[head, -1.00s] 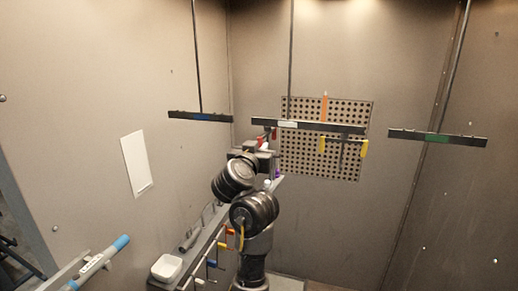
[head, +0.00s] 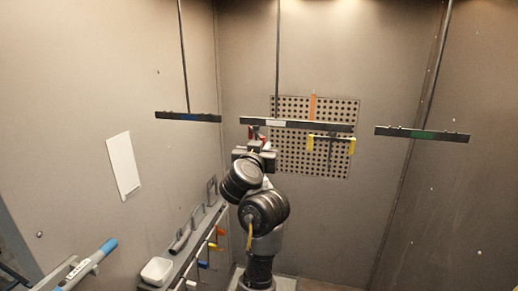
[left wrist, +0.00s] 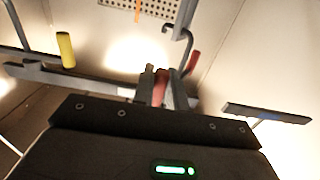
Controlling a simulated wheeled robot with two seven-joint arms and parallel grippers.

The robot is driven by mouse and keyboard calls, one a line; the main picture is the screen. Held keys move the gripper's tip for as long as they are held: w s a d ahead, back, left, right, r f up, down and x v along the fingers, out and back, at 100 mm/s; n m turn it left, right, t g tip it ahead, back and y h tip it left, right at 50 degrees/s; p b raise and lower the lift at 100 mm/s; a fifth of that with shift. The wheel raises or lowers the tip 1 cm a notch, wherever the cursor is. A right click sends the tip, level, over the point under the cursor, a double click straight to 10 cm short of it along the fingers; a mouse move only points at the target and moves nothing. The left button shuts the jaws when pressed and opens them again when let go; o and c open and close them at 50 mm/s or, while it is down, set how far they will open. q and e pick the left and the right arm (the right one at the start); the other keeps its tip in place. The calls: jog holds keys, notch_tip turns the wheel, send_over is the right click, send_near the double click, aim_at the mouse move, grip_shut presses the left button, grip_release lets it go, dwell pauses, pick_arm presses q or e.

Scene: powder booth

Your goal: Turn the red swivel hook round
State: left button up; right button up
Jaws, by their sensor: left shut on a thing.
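The red swivel hook (head: 254,133) shows as a small red patch under the left end of the middle hanging bar (head: 290,124). My left gripper (head: 254,146) is up against it from below, its jaws small and partly hidden in the head view. In the left wrist view a red part of the hook (left wrist: 159,89) sits between the fingers of my left gripper (left wrist: 160,94), shut on it. A second red piece (left wrist: 192,63) shows beside a grey bent rod (left wrist: 182,42). Which way the hook points is hard to tell. My right gripper is not in view.
Yellow-tipped crosspiece (head: 344,146) hangs at the same bar's right. Other bars hang left (head: 188,117) and right (head: 421,134). A perforated panel (head: 285,165) is behind. A rack with coloured hooks (head: 190,257) and a white dish (head: 157,271) stand at lower left.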

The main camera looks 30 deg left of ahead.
pick_arm(q)
jog(key=shift+w+d, duration=0.45)
jog(key=shift+w, duration=0.35)
jog(key=shift+w+d+b, duration=0.15)
jog(key=shift+w+b, duration=0.4)
jog(key=shift+w, duration=0.45)
jog(key=shift+w+b, duration=0.45)
jog(key=shift+b, duration=0.1)
jog(key=shift+w, duration=0.5)
jog(key=o, duration=0.7)
